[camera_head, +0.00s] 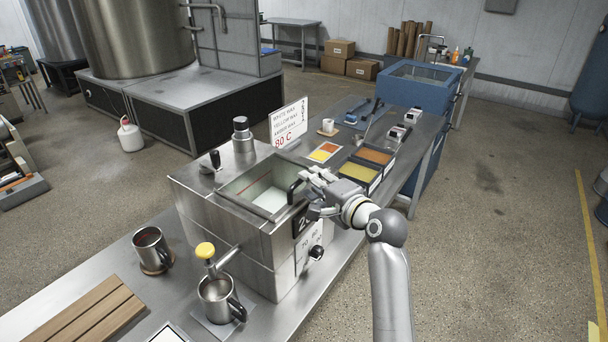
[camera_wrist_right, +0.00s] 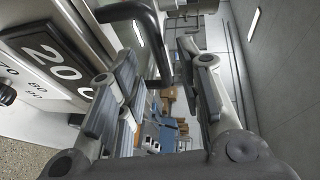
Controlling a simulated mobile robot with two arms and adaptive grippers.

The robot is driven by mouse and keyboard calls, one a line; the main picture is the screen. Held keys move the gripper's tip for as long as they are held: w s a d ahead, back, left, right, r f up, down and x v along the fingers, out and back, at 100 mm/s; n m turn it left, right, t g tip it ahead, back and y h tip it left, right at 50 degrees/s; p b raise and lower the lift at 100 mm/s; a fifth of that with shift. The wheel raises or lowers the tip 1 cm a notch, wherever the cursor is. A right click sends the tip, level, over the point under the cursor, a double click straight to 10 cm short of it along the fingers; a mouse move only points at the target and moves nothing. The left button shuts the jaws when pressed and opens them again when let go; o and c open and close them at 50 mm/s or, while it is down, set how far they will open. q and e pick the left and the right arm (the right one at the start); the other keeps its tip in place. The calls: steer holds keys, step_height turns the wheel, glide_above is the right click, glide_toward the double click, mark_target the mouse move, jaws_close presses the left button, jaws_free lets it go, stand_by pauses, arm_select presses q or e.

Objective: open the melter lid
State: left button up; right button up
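The melter (camera_head: 235,238) is a stainless steel box on the bench, with a black knob and a number plate on its right side. On its top is a rectangular metal frame around a pale area; I cannot tell whether this is a windowed lid or an opening. A black bar handle (camera_head: 294,191) stands at the frame's right edge and shows large in the right wrist view (camera_wrist_right: 154,35). My right gripper (camera_head: 313,192) is open beside the handle; in the wrist view (camera_wrist_right: 165,90) its fingers are apart with nothing clearly gripped. My left gripper is not in view.
A yellow-knobbed tap (camera_head: 206,251) sits over a metal mug (camera_head: 217,299) before the melter. A temperature sign (camera_head: 289,122) stands behind it. Wax trays (camera_head: 357,182) lie just beyond the gripper. A dark-filled mug (camera_head: 151,247) and wooden board (camera_head: 85,315) are front left.

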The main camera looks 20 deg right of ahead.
steer(key=shift+p+x, duration=0.45)
steer(key=shift+x, duration=1.8)
jaws_close()
